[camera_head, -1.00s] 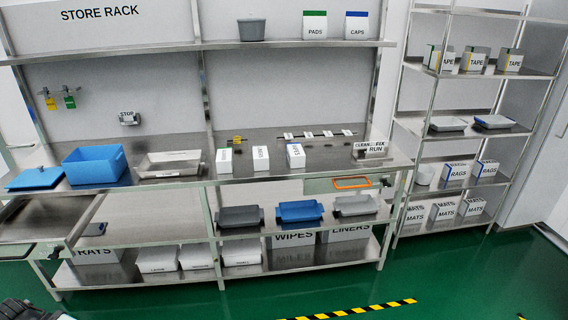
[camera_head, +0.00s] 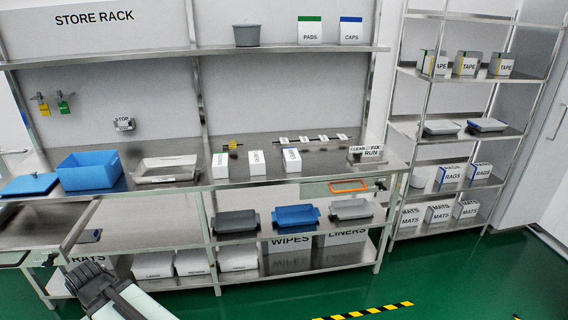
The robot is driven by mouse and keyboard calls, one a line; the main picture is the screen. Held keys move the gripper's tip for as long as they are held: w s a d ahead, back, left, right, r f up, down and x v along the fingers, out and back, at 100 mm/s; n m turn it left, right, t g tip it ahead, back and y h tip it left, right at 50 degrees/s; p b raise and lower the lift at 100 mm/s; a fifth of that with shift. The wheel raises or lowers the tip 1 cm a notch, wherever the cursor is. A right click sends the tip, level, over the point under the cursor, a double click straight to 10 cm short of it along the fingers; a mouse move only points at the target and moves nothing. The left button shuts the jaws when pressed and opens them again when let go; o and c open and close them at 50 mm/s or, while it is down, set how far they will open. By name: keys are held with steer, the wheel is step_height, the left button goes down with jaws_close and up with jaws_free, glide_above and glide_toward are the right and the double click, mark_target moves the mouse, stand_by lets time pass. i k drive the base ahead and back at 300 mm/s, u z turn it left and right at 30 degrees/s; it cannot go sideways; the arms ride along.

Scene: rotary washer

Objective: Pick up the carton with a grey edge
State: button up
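Three small white cartons stand apart in a row on the steel bench top. The middle carton (camera_head: 256,163) appears to have a grey top edge, though it is small in view. The left carton (camera_head: 220,166) has a green edge and the right carton (camera_head: 291,161) a blue one. My gripper (camera_head: 88,280) is dark grey, at the lower left, in front of the bench and far from the cartons. Its fingertips are too unclear to tell whether it is open or shut.
A blue bin (camera_head: 89,172), its lid (camera_head: 29,185) and a grey tray (camera_head: 166,169) are left of the cartons. A CLEAN/FIX/RUN block (camera_head: 367,154) stands to the right. An open drawer (camera_head: 40,228) juts out at left.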

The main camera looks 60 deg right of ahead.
mark_target(257, 162)
steer(key=z, duration=0.5)
steer(key=i, duration=1.05)
steer(key=u, duration=0.05)
